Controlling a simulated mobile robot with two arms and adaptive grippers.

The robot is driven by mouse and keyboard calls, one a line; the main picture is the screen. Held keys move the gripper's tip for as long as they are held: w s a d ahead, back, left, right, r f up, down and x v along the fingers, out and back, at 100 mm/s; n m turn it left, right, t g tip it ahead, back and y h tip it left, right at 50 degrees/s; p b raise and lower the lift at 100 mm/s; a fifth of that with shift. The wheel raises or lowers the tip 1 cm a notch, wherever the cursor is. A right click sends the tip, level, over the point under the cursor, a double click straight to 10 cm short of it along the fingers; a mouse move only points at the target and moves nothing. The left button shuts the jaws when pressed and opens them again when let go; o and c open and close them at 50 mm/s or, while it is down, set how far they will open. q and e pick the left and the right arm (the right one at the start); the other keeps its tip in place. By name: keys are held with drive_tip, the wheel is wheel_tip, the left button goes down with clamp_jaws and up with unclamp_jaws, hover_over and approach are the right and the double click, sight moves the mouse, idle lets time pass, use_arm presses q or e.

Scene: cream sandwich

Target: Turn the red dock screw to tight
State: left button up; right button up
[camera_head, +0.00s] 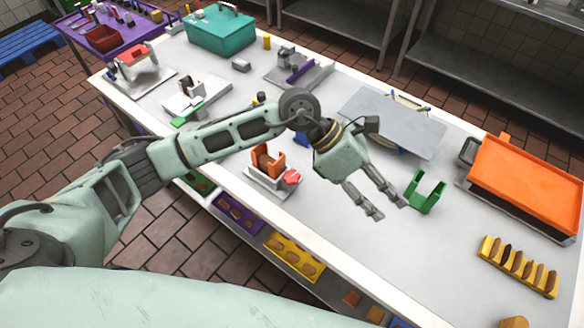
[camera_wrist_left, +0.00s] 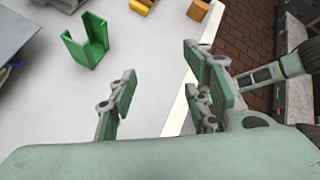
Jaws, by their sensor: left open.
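A red knob-like screw (camera_head: 291,178) sits at the front right of a small orange dock (camera_head: 268,162) on a light base near the table's front edge. My left gripper (camera_head: 390,208) is open and empty above the table, to the right of the dock and apart from it. Its spread fingers also show in the left wrist view (camera_wrist_left: 160,80), with nothing between them. The dock and its screw cannot be made out in the left wrist view. The screw's turn position is too small to tell. My right gripper is not in view.
A green U-shaped holder (camera_head: 426,193) stands close beyond the left fingertips. A grey plate (camera_head: 393,120) lies behind. An orange tray (camera_head: 530,185) and a yellow slotted rack (camera_head: 518,266) are at the right. The table in front of the gripper is clear.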

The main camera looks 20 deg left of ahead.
use_arm(q)
drive_tip(key=w+a+f+m+t+y, duration=0.1)
drive_tip(key=w+a+f+y, duration=0.15)
drive_tip(key=a, duration=0.35)
drive_tip(key=w+a+f+y, duration=0.2)
drive_tip(key=w+a+y, duration=0.15)
drive_tip(key=a, duration=0.25)
drive_tip(key=y, duration=0.4)
hover_over(291, 174)
drive_tip(key=shift+d+r, duration=0.1)
drive_tip(key=shift+r, duration=0.05)
drive_tip(key=shift+f, duration=0.2)
wheel_tip(291, 174, down, 6)
drive_tip(key=p, duration=0.3)
drive_tip(key=shift+f, duration=0.65)
drive_tip(key=shift+c, duration=0.2)
